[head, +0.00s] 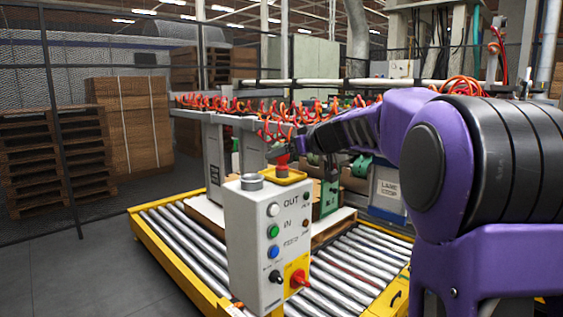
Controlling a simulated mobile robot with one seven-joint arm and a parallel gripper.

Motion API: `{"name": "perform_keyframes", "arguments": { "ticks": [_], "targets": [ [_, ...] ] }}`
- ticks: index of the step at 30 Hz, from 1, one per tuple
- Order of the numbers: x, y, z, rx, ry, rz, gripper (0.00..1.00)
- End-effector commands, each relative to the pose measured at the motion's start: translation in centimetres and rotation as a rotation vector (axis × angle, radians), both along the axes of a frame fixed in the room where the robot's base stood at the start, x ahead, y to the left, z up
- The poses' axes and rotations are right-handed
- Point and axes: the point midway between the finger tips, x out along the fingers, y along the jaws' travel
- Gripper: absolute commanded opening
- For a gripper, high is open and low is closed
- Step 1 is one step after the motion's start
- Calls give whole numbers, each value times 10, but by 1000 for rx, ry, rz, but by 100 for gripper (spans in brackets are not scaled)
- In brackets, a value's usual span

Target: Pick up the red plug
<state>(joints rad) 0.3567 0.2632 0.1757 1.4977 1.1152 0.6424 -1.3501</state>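A small red piece, which looks like the red plug (282,161), shows above a yellow tray (297,179) on top of the grey control box. It seems upright, and its upper end is right beneath my gripper (277,151). My arm reaches in from the right, with its dark wrist pointing left and the gripper at the plug's top. The fingers are small and dark here, so I cannot tell whether they are open, shut or touching the plug. The plug's lower end meets the tray area.
Orange coiled hoses (275,128) hang from a rail just behind my gripper.

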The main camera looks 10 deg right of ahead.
Motion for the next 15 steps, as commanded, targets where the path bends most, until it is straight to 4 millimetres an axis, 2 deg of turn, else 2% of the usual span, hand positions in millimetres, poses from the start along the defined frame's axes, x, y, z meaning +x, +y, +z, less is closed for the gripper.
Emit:
{"name": "perform_keyframes", "arguments": {
  "ticks": [3,7,15],
  "targets": [
    [15,12,-6,1,3,5,84],
    [29,18,-13,1,1,3,84],
    [34,20,-16,-1,0,0,84]
  ]
}}
